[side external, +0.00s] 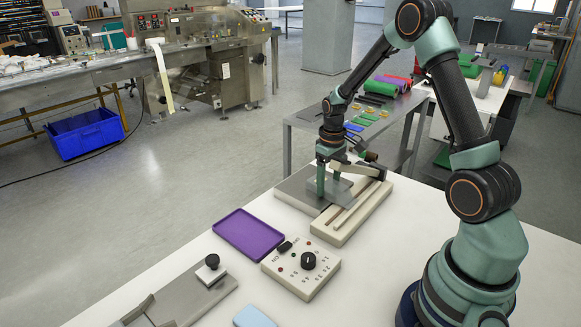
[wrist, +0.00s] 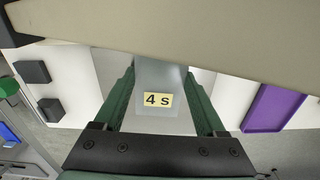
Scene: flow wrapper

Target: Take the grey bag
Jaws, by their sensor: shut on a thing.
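The grey bag (side external: 343,188) is a pale, flat-looking piece at my gripper (side external: 329,184), over the plate of a beige sealer-like device (side external: 352,213). In the wrist view, a grey surface (wrist: 160,72) fills the space between the two green fingers of my gripper (wrist: 160,78), which are shut on the bag. A yellow label reading "4 s" (wrist: 158,99) shows between the fingers. I cannot tell whether the bag is touching the plate. A wide beige bar (wrist: 190,25) crosses the top of the wrist view and hides what lies beyond.
A purple tray (side external: 248,233) and a control box with a black knob (side external: 300,268) stand on the white table nearer the camera. A grey slide with a black knob (side external: 205,275) and a light blue item (side external: 254,317) lie at the front. The tray also shows in the wrist view (wrist: 272,108).

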